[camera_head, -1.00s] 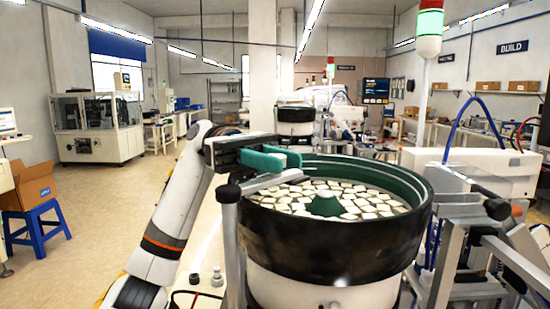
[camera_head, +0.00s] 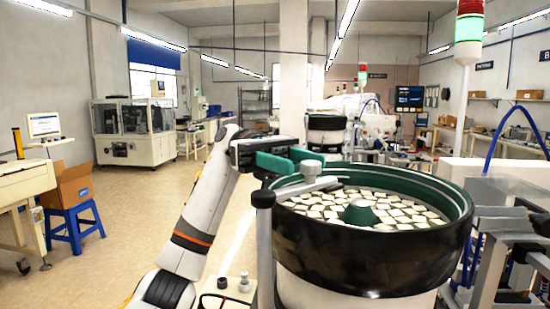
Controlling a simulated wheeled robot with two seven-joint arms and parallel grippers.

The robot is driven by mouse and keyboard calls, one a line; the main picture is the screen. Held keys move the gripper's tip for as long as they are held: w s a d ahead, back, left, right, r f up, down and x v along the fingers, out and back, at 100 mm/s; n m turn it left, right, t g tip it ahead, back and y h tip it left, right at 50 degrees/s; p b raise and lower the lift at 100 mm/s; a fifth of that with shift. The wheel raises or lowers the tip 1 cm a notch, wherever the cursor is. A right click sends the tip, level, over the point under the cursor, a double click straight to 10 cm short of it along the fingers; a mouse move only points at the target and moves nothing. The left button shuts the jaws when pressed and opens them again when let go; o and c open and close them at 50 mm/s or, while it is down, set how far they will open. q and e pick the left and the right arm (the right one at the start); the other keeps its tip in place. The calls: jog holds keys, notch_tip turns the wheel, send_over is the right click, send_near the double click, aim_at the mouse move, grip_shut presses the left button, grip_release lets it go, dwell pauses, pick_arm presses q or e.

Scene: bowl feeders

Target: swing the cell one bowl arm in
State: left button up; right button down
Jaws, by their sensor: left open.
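The cell one bowl is a large black bowl feeder (camera_head: 380,255) with a green inside, full of pale flat parts around a green centre cone (camera_head: 360,211). A grey bowl arm (camera_head: 300,190) runs from an upright grey post (camera_head: 264,235) at the left rim over the bowl's near left part. A grey knob (camera_head: 311,169) stands on it. My left gripper (camera_head: 300,160) has green fingers and is open at the far left rim, close behind the knob. I cannot tell whether the fingers touch or straddle the knob. My right gripper is not in view.
A second bowl feeder (camera_head: 327,132) stands behind. A signal tower (camera_head: 467,50) and grey framework (camera_head: 500,235) stand at the right. A cardboard box (camera_head: 70,184) sits on a blue stool (camera_head: 75,225) at the left. The floor between is clear.

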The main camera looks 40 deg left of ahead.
pick_arm(q)
jog(key=v, duration=0.6)
jog(key=shift+w+a, duration=0.1)
jog(key=shift+a, duration=0.2)
jog(key=shift+v, duration=0.95)
